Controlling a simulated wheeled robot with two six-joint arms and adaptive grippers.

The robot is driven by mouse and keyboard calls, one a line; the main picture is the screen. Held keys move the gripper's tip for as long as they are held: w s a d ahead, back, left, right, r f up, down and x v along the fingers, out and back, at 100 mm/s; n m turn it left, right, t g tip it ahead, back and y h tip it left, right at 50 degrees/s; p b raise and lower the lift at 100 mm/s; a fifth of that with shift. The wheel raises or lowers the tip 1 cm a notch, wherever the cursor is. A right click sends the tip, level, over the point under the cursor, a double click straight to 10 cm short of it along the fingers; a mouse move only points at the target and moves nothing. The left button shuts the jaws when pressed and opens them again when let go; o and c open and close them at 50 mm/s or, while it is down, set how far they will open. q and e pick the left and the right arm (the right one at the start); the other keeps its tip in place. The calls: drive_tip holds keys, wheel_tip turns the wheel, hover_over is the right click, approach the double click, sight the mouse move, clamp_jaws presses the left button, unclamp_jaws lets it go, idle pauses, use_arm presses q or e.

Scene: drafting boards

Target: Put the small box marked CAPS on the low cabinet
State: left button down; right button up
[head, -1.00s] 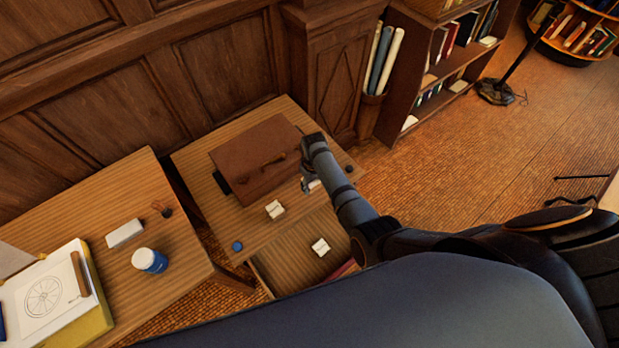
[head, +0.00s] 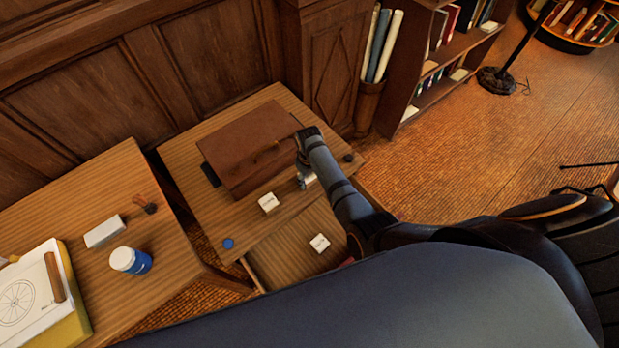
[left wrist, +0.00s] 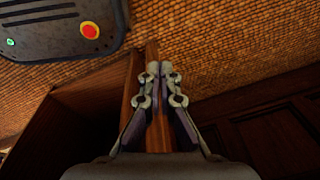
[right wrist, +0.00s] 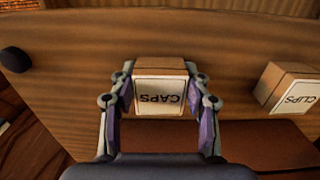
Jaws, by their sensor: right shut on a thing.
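The small box marked CAPS (right wrist: 160,92) is between the fingers of my right gripper (right wrist: 160,82), which is shut on it. In the right wrist view it is over the wooden top of the low cabinet (head: 185,160); I cannot tell whether it touches. In the head view my right gripper (head: 306,180) is over the cabinet's right part, beside a brown case, and mostly hides the box. My left gripper (left wrist: 159,70) shows only in the left wrist view, its fingertips together with nothing between them.
A box marked CLIPS (right wrist: 288,88) stands close beside, on the cabinet. The brown case (head: 250,145) fills the back. A dark knob (head: 348,157) and blue disc (head: 229,243) lie near the edges. The open drawer (head: 285,262) holds another white box (head: 319,243).

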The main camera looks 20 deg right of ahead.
sight(309, 177)
drive_tip(key=o, duration=1)
drive_tip(key=shift+o, duration=1.4)
drive_tip(key=shift+f, duration=0.1)
use_arm(q)
drive_tip(key=shift+s+f, duration=0.1)
drive_tip(key=shift+s, duration=0.9)
drive_tip(key=shift+w, duration=0.1)
use_arm(e)
drive_tip(key=shift+r, duration=0.25)
use_arm(q)
wheel_tip(309, 177, up, 13)
drive_tip(key=p, duration=1.3)
drive_tip(key=shift+w, duration=0.3)
use_arm(e)
wheel_tip(309, 177, up, 12)
drive_tip(key=shift+w, duration=0.1)
